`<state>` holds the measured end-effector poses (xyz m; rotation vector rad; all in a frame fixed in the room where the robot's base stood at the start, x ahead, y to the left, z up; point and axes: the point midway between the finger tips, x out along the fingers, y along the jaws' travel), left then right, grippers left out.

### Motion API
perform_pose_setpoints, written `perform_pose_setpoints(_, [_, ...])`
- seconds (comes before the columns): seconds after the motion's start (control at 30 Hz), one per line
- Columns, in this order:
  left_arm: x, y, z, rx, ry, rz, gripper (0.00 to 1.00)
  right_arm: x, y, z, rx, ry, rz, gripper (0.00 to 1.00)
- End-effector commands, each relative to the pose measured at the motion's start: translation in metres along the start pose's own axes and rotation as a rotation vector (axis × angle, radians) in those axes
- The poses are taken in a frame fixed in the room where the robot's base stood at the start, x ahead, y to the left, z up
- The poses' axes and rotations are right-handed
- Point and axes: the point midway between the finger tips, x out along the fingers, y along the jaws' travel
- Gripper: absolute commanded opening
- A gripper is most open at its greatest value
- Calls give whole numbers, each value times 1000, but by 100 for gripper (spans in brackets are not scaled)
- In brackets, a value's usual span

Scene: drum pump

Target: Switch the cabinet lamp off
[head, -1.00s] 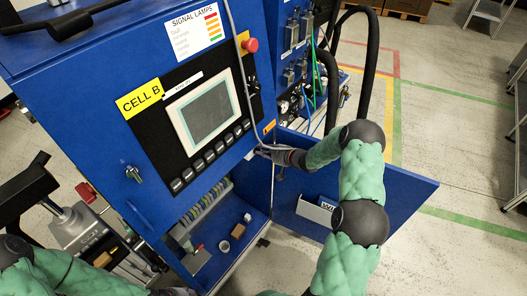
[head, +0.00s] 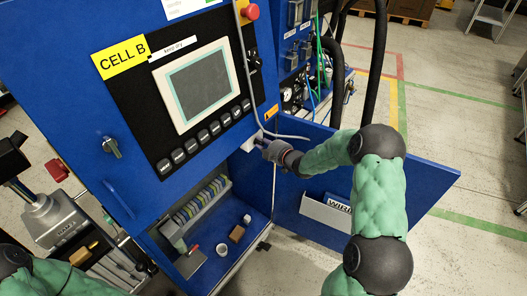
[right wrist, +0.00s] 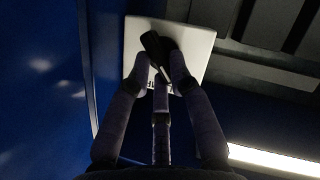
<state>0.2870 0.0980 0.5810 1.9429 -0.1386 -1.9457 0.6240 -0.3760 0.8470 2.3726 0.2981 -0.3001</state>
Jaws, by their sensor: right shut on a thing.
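The blue cabinet (head: 130,120) marked CELL B fills the middle left of the head view. My right gripper (head: 264,144) reaches in at its lower right edge, beside a small white box (head: 250,142). The right wrist view shows a white switch plate (right wrist: 196,42) with a black lever (right wrist: 153,46). There my right gripper's fingertips (right wrist: 161,70) are shut on the lever. A bright lamp strip (right wrist: 275,161) is lit at the lower right of the right wrist view. My left gripper is not in view; part of my left arm shows at lower left.
The open blue door (head: 420,187) stands behind my right arm. A grey cable (head: 243,75) hangs down the cabinet front near my right gripper. The lower compartment holds a cup (head: 222,249) and a brown block (head: 237,233).

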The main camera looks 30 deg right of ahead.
Motion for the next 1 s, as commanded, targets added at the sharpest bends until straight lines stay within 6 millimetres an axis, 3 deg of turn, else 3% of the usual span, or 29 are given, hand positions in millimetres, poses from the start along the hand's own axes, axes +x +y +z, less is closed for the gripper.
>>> perform_pose_setpoints(0.03, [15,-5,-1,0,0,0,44,2,-5,4,-38,1,17,0])
perform_pose_setpoints(0.3, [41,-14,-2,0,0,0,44,1,-9,2,-265,0,108,0])
perform_pose_setpoints(1.0, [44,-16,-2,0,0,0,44,1,-15,3,-760,0,311,0])
